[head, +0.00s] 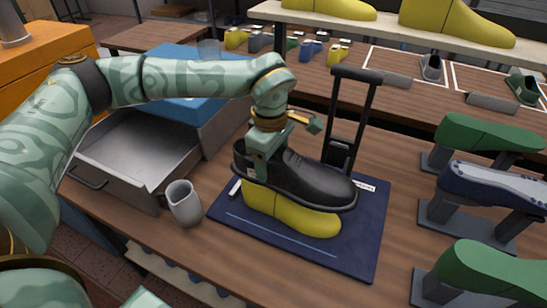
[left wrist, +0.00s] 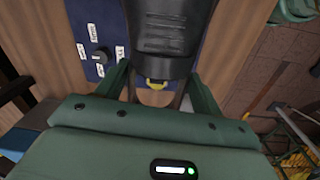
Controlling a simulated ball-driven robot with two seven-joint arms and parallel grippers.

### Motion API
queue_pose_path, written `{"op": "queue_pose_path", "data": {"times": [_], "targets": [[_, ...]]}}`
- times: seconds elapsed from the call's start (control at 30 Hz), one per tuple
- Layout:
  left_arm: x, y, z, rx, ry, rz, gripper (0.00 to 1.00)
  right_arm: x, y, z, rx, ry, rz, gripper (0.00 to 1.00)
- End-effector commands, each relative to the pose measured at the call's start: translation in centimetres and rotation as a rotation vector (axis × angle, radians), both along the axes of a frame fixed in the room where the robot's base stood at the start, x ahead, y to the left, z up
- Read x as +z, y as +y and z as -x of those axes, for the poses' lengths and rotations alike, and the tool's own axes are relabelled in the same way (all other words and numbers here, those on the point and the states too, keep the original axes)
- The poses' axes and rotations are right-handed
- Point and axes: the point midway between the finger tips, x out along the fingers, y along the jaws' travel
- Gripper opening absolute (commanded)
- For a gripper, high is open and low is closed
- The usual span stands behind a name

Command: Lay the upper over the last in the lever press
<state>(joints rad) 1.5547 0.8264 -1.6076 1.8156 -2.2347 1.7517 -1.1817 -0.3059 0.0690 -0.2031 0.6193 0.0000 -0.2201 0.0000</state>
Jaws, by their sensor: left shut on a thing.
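The black shoe upper (head: 300,178) is in my left gripper (head: 268,160), which is shut on its heel end. In the left wrist view the upper (left wrist: 172,35) lies between the two fingers of my left gripper (left wrist: 160,95). The yellow last (head: 290,213) is directly below the upper, toe to the right; a small yellow bit (left wrist: 155,85) shows under the heel in the left wrist view. I cannot tell whether upper and last touch. The lever press (head: 356,75) has its black handle raised behind them. My right gripper is not in view.
A dark blue mat (head: 365,235) lies under the last. A grey mug (head: 184,203) and an open metal drawer or tray (head: 140,150) are at the left. Green and blue lasts on stands (head: 490,190) line the right side. Bare wood lies at the front.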

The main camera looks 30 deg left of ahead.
Motion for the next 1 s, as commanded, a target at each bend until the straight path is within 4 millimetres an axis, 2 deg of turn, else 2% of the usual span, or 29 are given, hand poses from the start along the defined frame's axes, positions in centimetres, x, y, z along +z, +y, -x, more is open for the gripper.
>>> {"op": "queue_pose_path", "data": {"times": [0.03,0.2,0.47,1.0], "targets": [[-1.0,0.0,0.0,-0.001,0.003,0.001,0.43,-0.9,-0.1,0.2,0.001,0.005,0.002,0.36],[-2.5,0.0,0.0,-0.002,0.004,0.000,0.43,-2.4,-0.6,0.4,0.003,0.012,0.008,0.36],[-3.7,0.0,0.0,-0.003,0.002,-0.001,0.42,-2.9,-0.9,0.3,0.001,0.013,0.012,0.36],[-8.3,0.0,0.0,-0.001,0.004,0.000,0.42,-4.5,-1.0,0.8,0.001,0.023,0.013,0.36]]}}
